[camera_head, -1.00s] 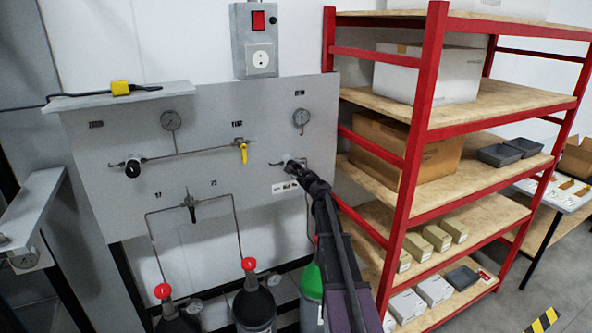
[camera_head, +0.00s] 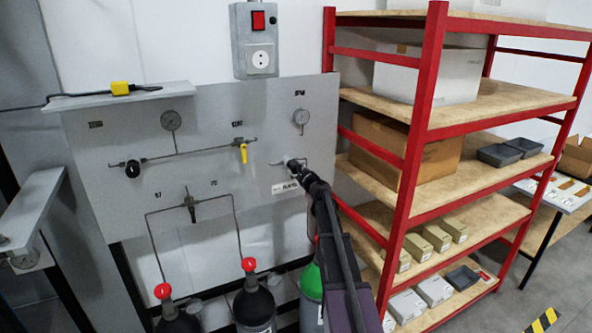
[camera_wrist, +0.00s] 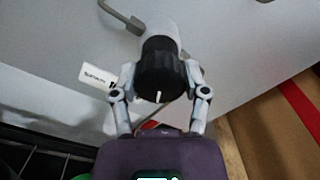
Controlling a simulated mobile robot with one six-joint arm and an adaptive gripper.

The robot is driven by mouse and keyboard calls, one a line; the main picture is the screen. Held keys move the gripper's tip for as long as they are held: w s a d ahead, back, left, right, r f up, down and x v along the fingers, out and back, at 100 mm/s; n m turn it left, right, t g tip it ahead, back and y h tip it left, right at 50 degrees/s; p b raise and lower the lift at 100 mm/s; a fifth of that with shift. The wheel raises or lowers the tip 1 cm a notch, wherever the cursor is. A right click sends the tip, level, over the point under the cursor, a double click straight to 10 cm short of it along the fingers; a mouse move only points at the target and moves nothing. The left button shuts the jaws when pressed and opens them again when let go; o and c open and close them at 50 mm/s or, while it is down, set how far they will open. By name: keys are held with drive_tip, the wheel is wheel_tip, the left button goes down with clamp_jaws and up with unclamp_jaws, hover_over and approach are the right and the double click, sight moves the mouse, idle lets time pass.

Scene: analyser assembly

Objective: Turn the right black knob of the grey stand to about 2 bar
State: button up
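The grey stand's panel (camera_head: 215,125) is upright against the wall. Its right black knob (camera_wrist: 160,72) shows large in the wrist view, with a white mark at its lower rim pointing down in the picture. My gripper (camera_wrist: 160,78) has one finger on each side of this knob, and both fingertips appear to touch it. In the head view my gripper (camera_head: 298,167) reaches the panel's right side and mostly hides the knob. The right gauge (camera_head: 301,117) is above it; its needle is too small to read. The left black knob (camera_head: 132,168) is apart from my gripper.
A yellow valve handle (camera_head: 243,152) is left of my gripper on the panel. A red shelf rack (camera_head: 425,85) stands close on the right. Gas bottles, one with a green top (camera_head: 311,281), stand below the panel. A white label (camera_wrist: 96,76) is beside the knob.

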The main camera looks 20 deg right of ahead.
drive_tip(key=o, duration=0.4)
drive_tip(key=shift+d, duration=0.1)
drive_tip(key=shift+o, duration=0.2)
drive_tip(key=s, duration=1.2)
drive_tip(key=shift+d, duration=0.2)
